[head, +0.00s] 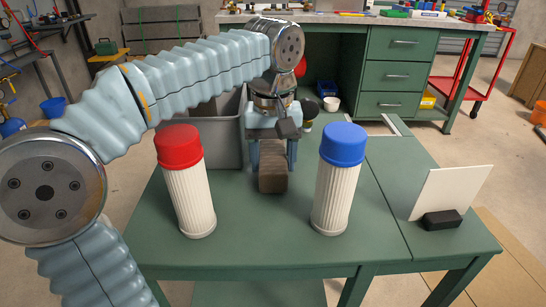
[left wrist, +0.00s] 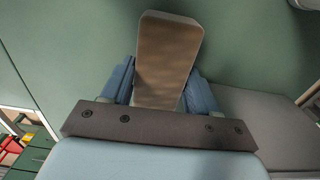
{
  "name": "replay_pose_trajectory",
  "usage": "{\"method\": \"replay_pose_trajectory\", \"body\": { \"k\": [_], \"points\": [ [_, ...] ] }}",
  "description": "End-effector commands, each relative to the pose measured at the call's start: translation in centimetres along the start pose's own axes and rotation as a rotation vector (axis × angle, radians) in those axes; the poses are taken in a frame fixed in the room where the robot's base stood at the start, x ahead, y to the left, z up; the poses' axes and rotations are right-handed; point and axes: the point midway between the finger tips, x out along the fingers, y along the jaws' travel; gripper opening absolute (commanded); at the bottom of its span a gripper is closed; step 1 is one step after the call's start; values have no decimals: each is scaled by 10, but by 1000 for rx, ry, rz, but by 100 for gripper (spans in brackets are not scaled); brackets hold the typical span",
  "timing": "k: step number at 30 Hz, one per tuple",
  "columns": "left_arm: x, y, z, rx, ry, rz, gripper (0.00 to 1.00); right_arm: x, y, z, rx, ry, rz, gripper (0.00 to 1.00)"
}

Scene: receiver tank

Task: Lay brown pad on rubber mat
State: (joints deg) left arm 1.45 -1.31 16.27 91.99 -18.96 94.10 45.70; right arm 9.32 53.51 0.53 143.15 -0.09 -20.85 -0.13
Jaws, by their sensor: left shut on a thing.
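My left gripper (head: 272,160) is shut on the brown pad (head: 273,180) above the green table, between two white cartridges. The pad sticks out past the fingers toward the front of the table. In the left wrist view, the pad (left wrist: 168,58) shows as a brown block between the two blue fingers (left wrist: 160,85), with the green tabletop behind it. I cannot make out a rubber mat in either view. My right gripper is not in view.
A red-capped cartridge (head: 187,190) stands left of the pad, a blue-capped one (head: 337,185) right. A grey bin (head: 228,128) is behind on the left. A white card (head: 452,190) stands in a black holder (head: 441,219) at right. The table's front middle (head: 270,235) is clear.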

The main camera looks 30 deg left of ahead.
Motion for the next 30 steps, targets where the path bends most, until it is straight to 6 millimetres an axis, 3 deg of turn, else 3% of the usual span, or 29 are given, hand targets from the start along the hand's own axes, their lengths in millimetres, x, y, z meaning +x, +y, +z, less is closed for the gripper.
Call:
{"method": "replay_pose_trajectory", "body": {
  "k": [3,4,8,16,20,30],
  "points": [
    [4,0,0,0,0,0,27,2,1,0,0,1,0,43],
    [3,0,0,0,0,0,64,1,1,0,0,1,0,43],
    [3,0,0,0,0,0,84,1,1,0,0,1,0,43],
    [2,0,0,0,0,0,85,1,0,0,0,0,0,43],
    [-8,0,0,0,1,0,85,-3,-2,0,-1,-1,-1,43],
    [-85,1,-1,1,2,2,85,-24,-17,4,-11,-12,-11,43]
  ]
}}
